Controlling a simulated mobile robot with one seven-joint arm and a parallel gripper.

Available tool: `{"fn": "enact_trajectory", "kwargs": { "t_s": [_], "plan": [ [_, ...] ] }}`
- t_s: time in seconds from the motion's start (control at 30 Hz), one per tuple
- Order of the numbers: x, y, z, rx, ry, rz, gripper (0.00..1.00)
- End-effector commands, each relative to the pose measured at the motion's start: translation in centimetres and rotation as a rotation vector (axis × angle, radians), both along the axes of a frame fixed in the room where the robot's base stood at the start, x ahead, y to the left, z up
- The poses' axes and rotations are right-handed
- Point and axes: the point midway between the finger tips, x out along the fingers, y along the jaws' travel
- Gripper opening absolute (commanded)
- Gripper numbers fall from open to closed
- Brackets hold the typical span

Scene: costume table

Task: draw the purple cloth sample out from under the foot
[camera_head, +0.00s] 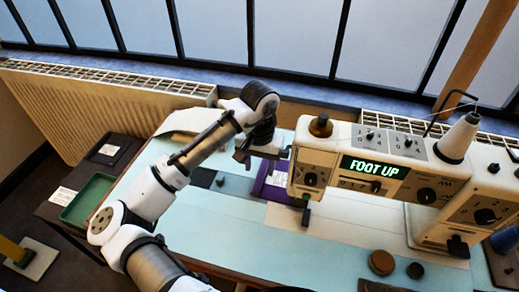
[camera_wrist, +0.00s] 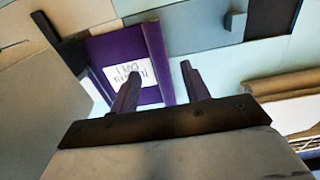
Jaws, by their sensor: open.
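The purple cloth sample (camera_head: 262,188) lies on the pale blue table at the left end of the sewing machine (camera_head: 325,172), whose display reads FOOT UP. The cloth bears a white label. The machine's dark foot (camera_head: 306,214) shows below its head; the head hides part of the cloth. In the wrist view the purple cloth (camera_wrist: 104,48) has a raised, ridge-like edge on its right. My gripper (camera_wrist: 158,70) is open, and the ridge shows between its fingers. No contact can be made out.
Grey-blue pieces (camera_head: 232,184) lie left of the cloth. A thread cone (camera_head: 458,137) stands on the machine. Dark round pieces (camera_head: 381,262) sit at the front right. A green tray (camera_head: 88,198) is at the far left. The table front is mostly clear.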

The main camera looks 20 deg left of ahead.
Motion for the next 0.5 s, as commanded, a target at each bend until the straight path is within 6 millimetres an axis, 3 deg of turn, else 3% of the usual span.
{"fn": "enact_trajectory", "kwargs": {
  "t_s": [0.2, 0.5],
  "plan": [
    [0.0, 0.0, -2.9, 0.0, 0.001, 0.002, 0.46],
    [0.0, 0.0, -3.8, 0.0, 0.0, 0.001, 0.46]
  ]
}}
